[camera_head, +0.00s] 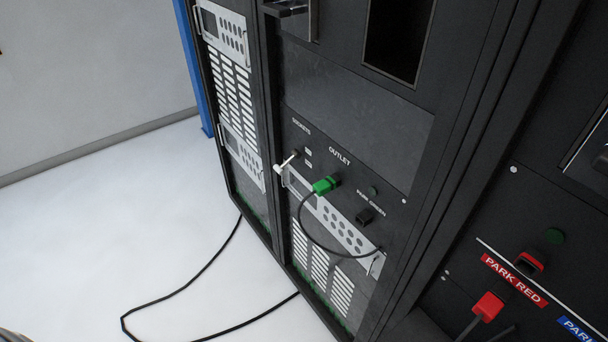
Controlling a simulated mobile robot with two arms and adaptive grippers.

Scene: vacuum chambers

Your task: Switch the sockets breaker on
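The sockets breaker (287,161) is a small pale lever on the dark cabinet panel, below the label SOCKETS (301,126). Its handle sticks out from a dark mount, with its tip toward the lower left. Two small white marks (308,158) beside it are too small to read, so I cannot tell its setting from them. Neither of my grippers shows in the head view, and nothing of mine touches the lever.
A green plug (325,185) sits by the OUTLET label, its black cable looping in front of the panel. A dark PARK GREEN socket (365,215) is right of it. A black cable (186,288) lies on the open white floor.

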